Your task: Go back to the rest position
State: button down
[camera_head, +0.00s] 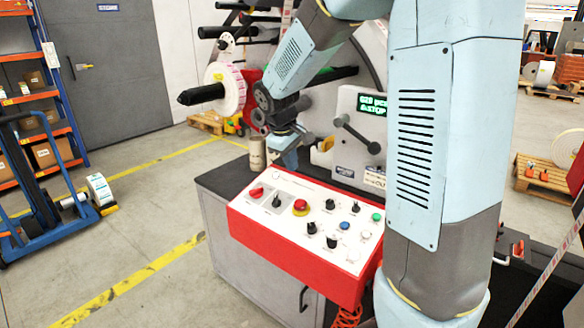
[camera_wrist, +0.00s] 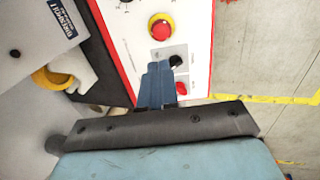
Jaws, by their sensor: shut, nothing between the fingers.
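My gripper (camera_head: 286,158) is above the back edge of the red control box in the head view. In the wrist view my gripper (camera_wrist: 157,66) has its fingers together, with nothing between them. The control panel (camera_head: 277,219) has a white top with several knobs and buttons. It also shows in the wrist view (camera_wrist: 130,35), below the fingers. A red mushroom button (camera_head: 300,205) on a yellow ring sits on the panel, and it shows in the wrist view (camera_wrist: 160,29) beyond the fingertips. The fingers partly cover the panel's knobs in the wrist view.
The label machine's grey plate with a green display (camera_head: 372,105) stands behind the panel. A label roll (camera_head: 226,88) hangs on a black spindle at the left. A beige cylinder (camera_head: 257,153) stands on the dark cabinet top.

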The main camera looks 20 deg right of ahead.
jog(key=s+d+r+m+t+y, duration=0.1)
jog(key=s+r+m, duration=0.2)
jog(key=s, duration=1)
jog(key=s+d+r+m+t+y, duration=0.1)
jog(key=s+r+m, duration=0.3)
jog(key=s, duration=0.9)
notch_tip(320, 180, up, 4)
jog(key=shift+s+d+f+t, duration=0.25)
jog(key=shift+d+t, duration=0.3)
jog(key=shift+t, duration=0.25)
jog(key=c, duration=1.8)
grip_release()
jog(key=shift+c, duration=0.2)
